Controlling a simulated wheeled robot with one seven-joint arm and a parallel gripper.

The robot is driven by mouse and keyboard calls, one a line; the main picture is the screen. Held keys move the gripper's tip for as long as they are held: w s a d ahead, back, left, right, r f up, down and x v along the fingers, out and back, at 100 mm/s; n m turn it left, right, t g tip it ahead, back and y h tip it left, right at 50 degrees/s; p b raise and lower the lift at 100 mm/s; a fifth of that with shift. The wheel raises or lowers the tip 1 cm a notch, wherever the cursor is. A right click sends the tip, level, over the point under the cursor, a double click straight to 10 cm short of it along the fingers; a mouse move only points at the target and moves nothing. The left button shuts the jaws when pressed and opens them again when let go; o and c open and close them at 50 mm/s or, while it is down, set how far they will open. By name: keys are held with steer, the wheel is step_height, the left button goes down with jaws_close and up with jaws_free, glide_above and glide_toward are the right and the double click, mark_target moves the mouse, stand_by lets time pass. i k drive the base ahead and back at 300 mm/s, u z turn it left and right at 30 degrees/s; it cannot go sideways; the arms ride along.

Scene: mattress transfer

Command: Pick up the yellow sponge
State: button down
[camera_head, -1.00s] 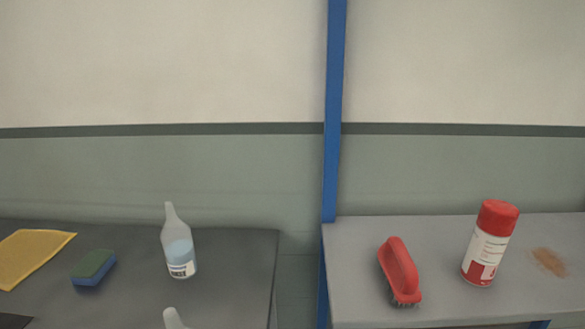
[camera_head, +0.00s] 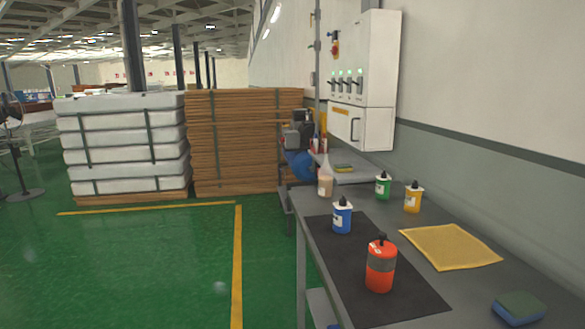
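Another sponge, blue with a green top (camera_head: 518,309), lies at the near right end of the dark bench. A flat yellow cloth (camera_head: 450,247) lies on the bench between them. My gripper is not in view.
The dark bench (camera_head: 481,286) holds a black mat (camera_head: 335,262), a red canister (camera_head: 380,267), and blue, green and orange bottles. A clear bottle (camera_head: 325,181) stands at its far end. Stacked mattresses (camera_head: 120,140) and brown boards (camera_head: 240,140) stand behind. Green floor at left is open.

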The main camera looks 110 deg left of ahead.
mark_target(339, 168)
steer(key=u, duration=3.5)
steer(key=i, duration=1.8)
steer(key=z, duration=0.6)
